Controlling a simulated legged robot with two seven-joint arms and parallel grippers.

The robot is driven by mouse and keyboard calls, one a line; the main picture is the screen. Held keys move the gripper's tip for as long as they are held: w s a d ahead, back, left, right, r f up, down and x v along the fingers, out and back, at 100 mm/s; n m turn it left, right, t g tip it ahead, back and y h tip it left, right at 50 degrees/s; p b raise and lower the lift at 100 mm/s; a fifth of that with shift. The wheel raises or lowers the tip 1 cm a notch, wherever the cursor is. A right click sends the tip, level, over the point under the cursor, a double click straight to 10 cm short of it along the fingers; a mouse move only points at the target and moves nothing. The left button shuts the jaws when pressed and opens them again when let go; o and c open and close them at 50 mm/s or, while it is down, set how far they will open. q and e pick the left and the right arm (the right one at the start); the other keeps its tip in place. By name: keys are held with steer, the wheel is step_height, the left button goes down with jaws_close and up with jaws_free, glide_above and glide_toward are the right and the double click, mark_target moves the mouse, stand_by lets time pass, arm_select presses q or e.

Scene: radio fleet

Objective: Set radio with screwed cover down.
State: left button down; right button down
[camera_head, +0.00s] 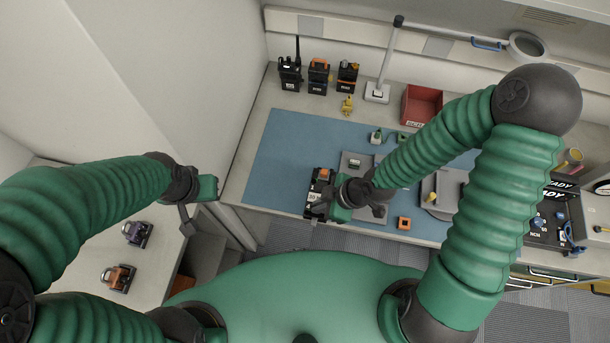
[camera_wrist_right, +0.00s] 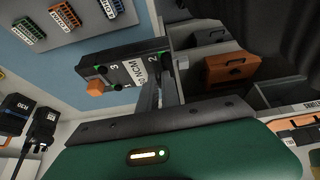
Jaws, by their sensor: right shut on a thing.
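A dark radio (camera_head: 318,188) with an orange part at its top is at the front left of the blue mat (camera_head: 275,150). My right gripper (camera_head: 328,196) is shut on it. I cannot make out cover screws, nor whether the radio touches the mat. My left gripper (camera_head: 200,203) hangs apart, left of the bench; its finger opening is unclear.
A grey tray (camera_head: 379,212) and a small orange piece (camera_head: 404,223) are right of the held radio. Several radios (camera_head: 318,76) stand at the back left, with a red bin (camera_head: 421,104) further right. Two devices (camera_head: 118,277) sit on the left table. The mat's left part is clear.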

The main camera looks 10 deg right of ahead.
steer(key=w+a+f+p, duration=0.1)
steer(key=w+a, duration=0.1)
steer(key=w, duration=0.1)
steer(key=w+a+f+p, duration=0.1)
steer(key=w+a, duration=0.1)
steer(key=w, duration=0.2)
steer(key=w+a+f+p, duration=0.2)
steer(key=w+a, duration=0.1)
steer(key=w, duration=0.1)
steer(key=shift+w, duration=0.15)
steer(key=shift+w+d+f, duration=0.1)
steer(key=shift+d+f, duration=0.1)
steer(key=shift+f, duration=0.2)
steer(key=c, duration=1.6)
jaws_free()
steer(key=shift+o, duration=0.2)
steer(key=shift+a, duration=0.1)
